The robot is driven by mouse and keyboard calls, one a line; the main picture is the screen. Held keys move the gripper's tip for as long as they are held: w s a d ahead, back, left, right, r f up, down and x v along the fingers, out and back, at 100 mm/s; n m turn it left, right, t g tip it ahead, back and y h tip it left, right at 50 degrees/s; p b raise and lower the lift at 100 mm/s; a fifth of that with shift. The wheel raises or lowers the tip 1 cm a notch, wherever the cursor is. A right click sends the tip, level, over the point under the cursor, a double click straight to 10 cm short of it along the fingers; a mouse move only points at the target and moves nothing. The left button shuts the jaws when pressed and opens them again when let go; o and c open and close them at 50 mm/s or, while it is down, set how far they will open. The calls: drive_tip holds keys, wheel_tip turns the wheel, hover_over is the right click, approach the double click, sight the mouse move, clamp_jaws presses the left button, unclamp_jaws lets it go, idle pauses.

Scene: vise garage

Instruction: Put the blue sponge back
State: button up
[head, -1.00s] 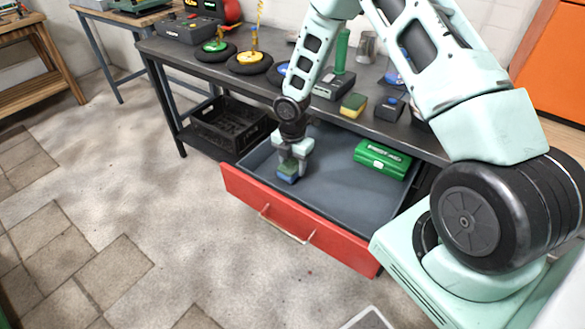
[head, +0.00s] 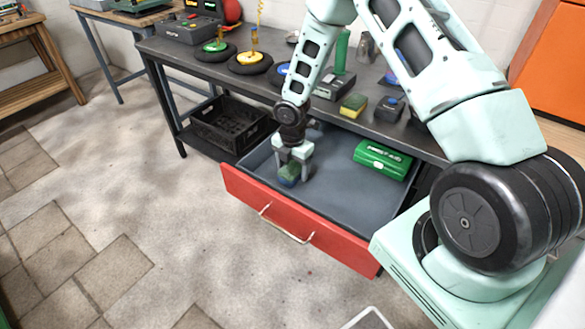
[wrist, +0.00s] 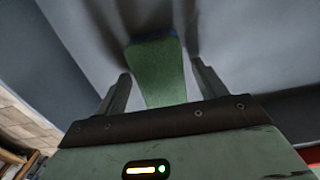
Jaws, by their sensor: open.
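The blue sponge (head: 289,174) with a green top rests in the left part of the open drawer (head: 335,187). In the wrist view its green face (wrist: 160,75) fills the middle, with a blue edge at the far end. My gripper (head: 292,176) is low in the drawer around the sponge. In the wrist view my gripper (wrist: 160,90) is open, with one finger on each side of the sponge and gaps between.
A green first-aid box (head: 382,158) lies in the drawer's right part. A yellow-green sponge (head: 353,105) and a small dark box (head: 389,108) sit on the workbench (head: 180,62) above. A black crate (head: 228,125) is on the shelf at left.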

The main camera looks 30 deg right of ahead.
sight(293, 168)
wheel_tip(293, 168, up, 11)
drive_tip(key=s+a+r+m, duration=0.2)
drive_tip(key=s+a+r, duration=0.1)
drive_tip(key=a+r, duration=0.35)
drive_tip(key=s+a+r+m, duration=0.4)
drive_tip(key=s, duration=0.4)
drive_tip(key=s+a+r+m, duration=0.3)
drive_tip(key=s+a+m, duration=0.1)
drive_tip(key=s, duration=0.5)
drive_tip(key=s+a+r+m, duration=0.4)
drive_tip(key=s+a, duration=0.1)
drive_tip(key=s, duration=0.3)
drive_tip(key=shift+s+a+r+m+y+p, duration=0.2)
drive_tip(key=shift+s+r+m+y+p, duration=0.1)
drive_tip(key=shift+s+r+m+p, duration=0.1)
wheel_tip(293, 168, up, 2)
drive_tip(key=shift+p, duration=1)
